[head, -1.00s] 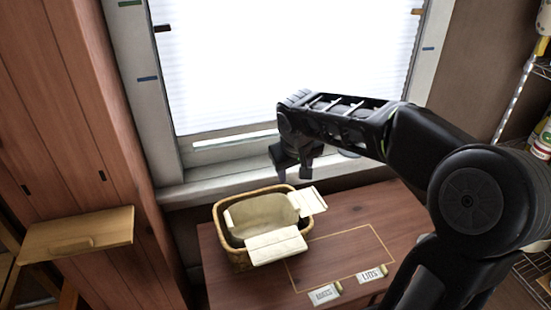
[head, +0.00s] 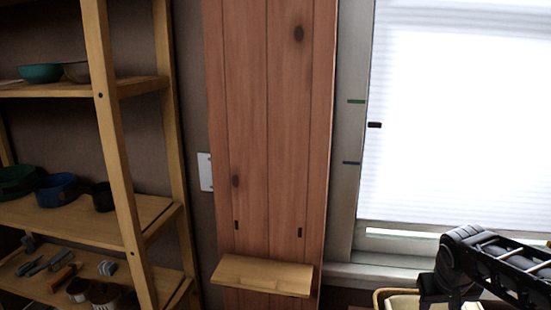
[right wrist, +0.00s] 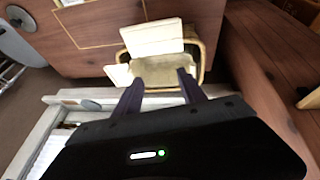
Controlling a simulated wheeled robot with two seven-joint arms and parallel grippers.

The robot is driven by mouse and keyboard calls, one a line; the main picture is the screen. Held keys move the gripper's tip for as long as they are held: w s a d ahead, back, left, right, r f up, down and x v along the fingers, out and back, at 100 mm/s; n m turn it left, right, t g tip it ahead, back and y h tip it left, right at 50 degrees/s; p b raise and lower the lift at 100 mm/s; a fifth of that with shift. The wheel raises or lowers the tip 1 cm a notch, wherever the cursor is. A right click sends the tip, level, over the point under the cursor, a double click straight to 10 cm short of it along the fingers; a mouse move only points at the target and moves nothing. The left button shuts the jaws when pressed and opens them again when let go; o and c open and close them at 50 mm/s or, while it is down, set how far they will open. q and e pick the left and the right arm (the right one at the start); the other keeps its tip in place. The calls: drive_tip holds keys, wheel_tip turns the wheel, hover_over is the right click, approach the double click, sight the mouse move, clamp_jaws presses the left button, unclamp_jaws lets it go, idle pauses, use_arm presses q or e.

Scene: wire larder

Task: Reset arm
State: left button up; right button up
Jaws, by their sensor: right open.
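My right gripper (right wrist: 163,88) shows in the right wrist view with its two dark fingers apart and nothing between them. Beyond its fingertips is the lined wicker basket (right wrist: 203,58), apart from the gripper as far as I can tell. In the head view my right arm comes in at the lower right, and its gripper end (head: 450,290) hangs by the basket (head: 382,297), of which only a corner shows at the bottom edge. My left gripper is in no view.
A wooden shelf unit (head: 118,130) with bowls and small tools stands at the left. A tall plank panel (head: 270,130) with a small wooden ledge (head: 262,275) is mid-view. A bright window (head: 460,110) is at the right. The wooden table top (right wrist: 90,50) has bare room beside the basket.

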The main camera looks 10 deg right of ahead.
drive_tip(key=w+a+f+n+t+y, duration=0.1)
drive_tip(key=w+a+f+t+y, duration=0.1)
drive_tip(key=w+a+f, duration=0.3)
drive_tip(key=w+a+f+n+t+y, duration=0.1)
drive_tip(key=w+a+f+y, duration=0.15)
drive_tip(key=a, duration=0.55)
drive_tip(key=s+a+f+g+y, duration=0.1)
drive_tip(key=s+a+f, duration=0.35)
drive_tip(key=f, duration=0.35)
drive_tip(key=s+a+f+m+g, duration=0.1)
drive_tip(key=s+a+f, duration=0.3)
drive_tip(key=a+f, duration=0.3)
drive_tip(key=s+a+f+y, duration=0.1)
drive_tip(key=s+a+f, duration=0.3)
drive_tip(key=f, duration=0.5)
drive_tip(key=s+a+f+g, duration=0.2)
drive_tip(key=s+f, duration=0.2)
drive_tip(key=s, duration=0.3)
drive_tip(key=s+a+f+g, duration=0.2)
drive_tip(key=s+a+f, duration=0.1)
drive_tip(key=s, duration=0.4)
use_arm(q)
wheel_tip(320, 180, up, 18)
drive_tip(key=p, duration=1.8)
use_arm(e)
wheel_tip(320, 180, up, 17)
drive_tip(key=s, duration=0.1)
